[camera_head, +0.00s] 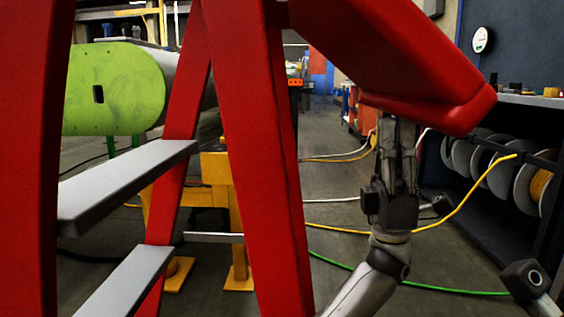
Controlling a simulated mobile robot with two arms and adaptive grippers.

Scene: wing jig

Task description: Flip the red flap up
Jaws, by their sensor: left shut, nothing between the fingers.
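The red flap (400,55) is a thick red panel at the top right. It slopes down from the top middle to a rounded lower end at the right. My left gripper (397,130) points upward under the flap's lower part, shut and empty. Its fingertips are hidden behind the flap's lower edge, so I cannot tell whether they touch it. Part of my right arm (526,280) shows at the bottom right; its gripper is not in view.
A red frame (255,150) with grey steps (125,185) fills the left and middle. Behind it are a green panel (120,90) and a yellow stand (216,168). Cable reels (500,165) stand at the right. Cables lie across the floor.

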